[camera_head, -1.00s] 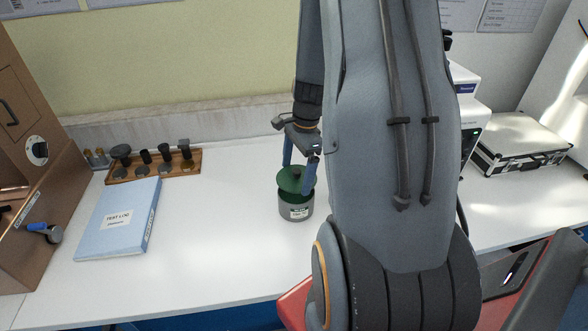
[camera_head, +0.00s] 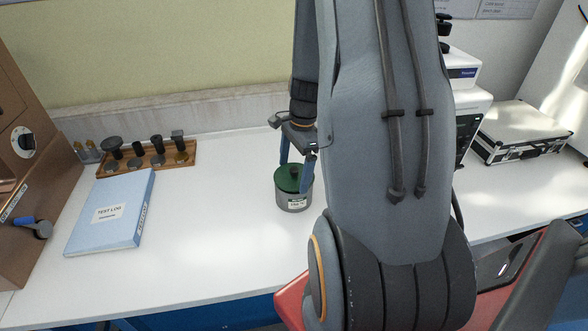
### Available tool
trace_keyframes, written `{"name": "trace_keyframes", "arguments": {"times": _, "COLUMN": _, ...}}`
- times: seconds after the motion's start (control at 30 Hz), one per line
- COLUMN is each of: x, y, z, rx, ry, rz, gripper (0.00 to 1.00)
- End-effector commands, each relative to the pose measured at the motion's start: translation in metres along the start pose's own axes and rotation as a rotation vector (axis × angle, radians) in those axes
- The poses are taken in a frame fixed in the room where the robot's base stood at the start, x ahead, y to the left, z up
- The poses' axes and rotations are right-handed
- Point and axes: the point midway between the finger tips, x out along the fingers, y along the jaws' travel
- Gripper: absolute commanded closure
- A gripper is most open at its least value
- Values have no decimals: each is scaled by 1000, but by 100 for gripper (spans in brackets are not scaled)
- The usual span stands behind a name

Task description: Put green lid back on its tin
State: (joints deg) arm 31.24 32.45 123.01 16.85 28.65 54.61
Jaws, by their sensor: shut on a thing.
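A grey tin (camera_head: 294,203) with a pale label stands upright on the white table, left of my arm. The green lid (camera_head: 287,184) lies over the tin's top and looks about level with its rim. I cannot tell whether it is fully seated. My gripper (camera_head: 295,176) comes from above, its blue fingers on either side of the lid's dark knob, shut on the lid. My arm covers the space just right of the tin.
A blue test log binder (camera_head: 112,211) lies on the table at left. Behind it is a wooden tray (camera_head: 150,158) with several dark-topped pieces. A silver case (camera_head: 524,133) lies at right. The table (camera_head: 215,205) between binder and tin is clear.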

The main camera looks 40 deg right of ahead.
Motion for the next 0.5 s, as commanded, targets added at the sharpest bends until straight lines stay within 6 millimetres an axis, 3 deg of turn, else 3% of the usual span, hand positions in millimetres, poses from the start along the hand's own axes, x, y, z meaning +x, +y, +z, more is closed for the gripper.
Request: {"name": "trace_keyframes", "arguments": {"times": 0.5, "x": 9, "y": 0, "z": -1, "rx": 0, "ry": 0, "rz": 0, "gripper": 29}}
